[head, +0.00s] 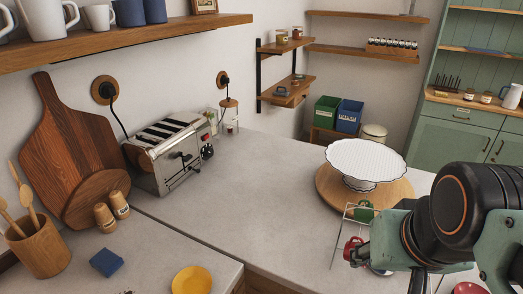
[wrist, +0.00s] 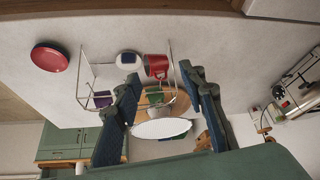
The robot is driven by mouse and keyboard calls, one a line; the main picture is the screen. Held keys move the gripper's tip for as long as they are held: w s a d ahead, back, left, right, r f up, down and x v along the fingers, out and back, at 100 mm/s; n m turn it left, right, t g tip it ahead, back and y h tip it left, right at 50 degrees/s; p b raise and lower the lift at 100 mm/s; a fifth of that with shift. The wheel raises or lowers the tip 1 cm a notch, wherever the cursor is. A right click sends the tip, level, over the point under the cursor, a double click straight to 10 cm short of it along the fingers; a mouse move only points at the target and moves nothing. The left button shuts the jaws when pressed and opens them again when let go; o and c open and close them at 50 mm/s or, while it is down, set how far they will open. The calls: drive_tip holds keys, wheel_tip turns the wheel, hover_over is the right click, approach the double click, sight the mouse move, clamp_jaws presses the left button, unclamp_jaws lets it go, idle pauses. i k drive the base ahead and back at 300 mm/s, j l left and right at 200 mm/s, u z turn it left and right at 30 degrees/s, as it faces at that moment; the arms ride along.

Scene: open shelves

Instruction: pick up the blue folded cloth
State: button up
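A small blue folded cloth (head: 107,262) lies flat on the grey counter at the lower left of the head view, right of the wooden utensil pot. I do not make it out in the wrist view. My arm reaches in at the lower right of the head view, far from the cloth, and mostly hides its own gripper there. In the wrist view my gripper (wrist: 161,78) has its two fingers wide apart. Nothing is held between them; a wire rack and dishes show beyond.
A yellow dish (head: 191,280) lies right of the cloth. The utensil pot (head: 41,252), two wooden shakers (head: 112,208) and toaster (head: 168,153) stand near the wall. A scalloped white stand (head: 366,161) and wire rack (head: 343,239) are near my arm. The middle counter is clear.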

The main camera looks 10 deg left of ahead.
sight(106, 262)
drive_tip(key=u, duration=0.45)
drive_tip(key=k+u, duration=0.1)
drive_tip(key=u, duration=0.4)
drive_tip(key=k+u, duration=0.1)
drive_tip(key=u, duration=0.35)
drive_tip(key=j+u, duration=0.1)
drive_tip(key=u, duration=0.4)
